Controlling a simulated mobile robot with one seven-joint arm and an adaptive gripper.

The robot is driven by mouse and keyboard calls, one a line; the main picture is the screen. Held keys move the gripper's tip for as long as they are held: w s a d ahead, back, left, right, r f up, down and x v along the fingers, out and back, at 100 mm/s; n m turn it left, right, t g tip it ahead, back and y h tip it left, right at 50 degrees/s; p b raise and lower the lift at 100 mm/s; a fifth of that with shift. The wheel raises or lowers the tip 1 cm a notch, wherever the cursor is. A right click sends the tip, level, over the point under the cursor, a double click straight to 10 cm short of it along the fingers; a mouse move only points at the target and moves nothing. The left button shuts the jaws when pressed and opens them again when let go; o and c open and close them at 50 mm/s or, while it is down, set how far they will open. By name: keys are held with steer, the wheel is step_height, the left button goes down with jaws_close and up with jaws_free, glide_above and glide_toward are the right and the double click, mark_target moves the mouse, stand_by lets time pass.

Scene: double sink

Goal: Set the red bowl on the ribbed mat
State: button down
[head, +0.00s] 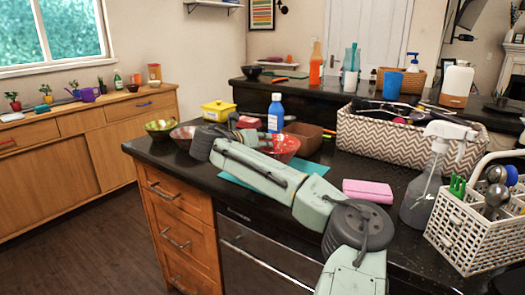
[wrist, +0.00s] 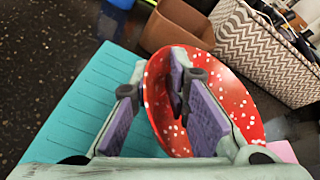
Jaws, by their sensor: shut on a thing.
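The red bowl (head: 287,147) has white specks, clear in the wrist view (wrist: 240,98). My gripper (wrist: 155,90) is shut on its left wall, one finger inside the bowl and one outside. In the head view my gripper (head: 266,138) is at the bowl's left side, partly hidden by my arm. The ribbed mat (wrist: 82,100) is flat and teal, on the dark counter; it also shows in the head view (head: 238,172), partly behind my arm. The bowl overlaps the mat's right part in the wrist view. I cannot tell whether it touches the mat.
A brown container (head: 307,134) and a blue bottle (head: 276,113) stand close behind the bowl. A chevron basket (head: 385,145) is behind right. A pink sponge (head: 367,190) lies right of the mat. A green bowl (head: 160,128) and a pinkish bowl (head: 182,137) stand left.

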steer(key=shift+f+p, duration=0.4)
steer(key=shift+f, duration=1.35)
steer(key=shift+w+f, duration=0.1)
steer(key=shift+f, duration=0.05)
steer(key=c, duration=1.5)
jaws_free()
steer(key=b+v, duration=0.2)
steer(key=v, duration=1)
